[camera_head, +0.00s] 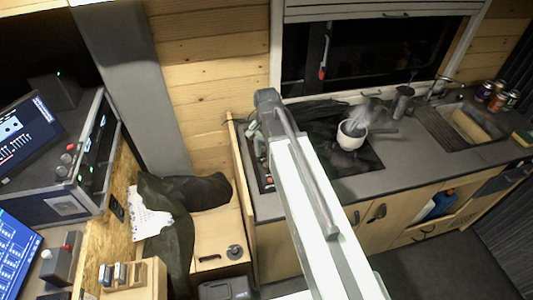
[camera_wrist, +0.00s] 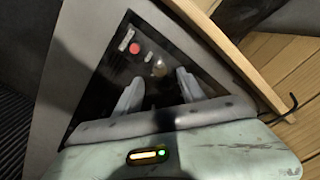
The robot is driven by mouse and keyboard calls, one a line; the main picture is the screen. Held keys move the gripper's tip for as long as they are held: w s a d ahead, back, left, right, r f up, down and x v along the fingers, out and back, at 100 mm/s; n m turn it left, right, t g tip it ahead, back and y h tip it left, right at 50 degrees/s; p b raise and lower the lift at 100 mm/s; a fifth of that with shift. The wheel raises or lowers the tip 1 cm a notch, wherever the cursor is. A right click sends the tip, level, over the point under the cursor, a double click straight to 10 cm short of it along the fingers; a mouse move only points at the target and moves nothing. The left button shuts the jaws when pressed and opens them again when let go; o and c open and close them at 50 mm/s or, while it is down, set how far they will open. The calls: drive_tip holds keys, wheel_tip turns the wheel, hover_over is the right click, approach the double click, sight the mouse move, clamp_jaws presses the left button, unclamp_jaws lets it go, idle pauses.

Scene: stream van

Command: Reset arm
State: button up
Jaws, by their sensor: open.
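My gripper (camera_wrist: 160,84) shows in the wrist view with its two pale fingers apart and nothing between them. Beyond the fingers is a dark glossy panel (camera_wrist: 112,88) set in a grey surface, with a red round part (camera_wrist: 134,47) and several small light parts on it. In the head view my pale arm reaches up from the bottom edge to the left end of the kitchen counter (camera_head: 415,160).
A white steaming pot (camera_head: 350,136) stands on the counter right of my arm. A sink (camera_head: 462,124), several cans (camera_head: 497,97) and a sponge (camera_head: 522,138) are farther right. A wooden edge board (camera_head: 241,170) borders the counter's left end. Dark floor (camera_head: 450,268) is clear at lower right.

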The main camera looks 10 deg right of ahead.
wheel_tip(320, 180, up, 2)
drive_tip(key=shift+r+p, duration=0.1)
drive_tip(key=shift+p, duration=0.35)
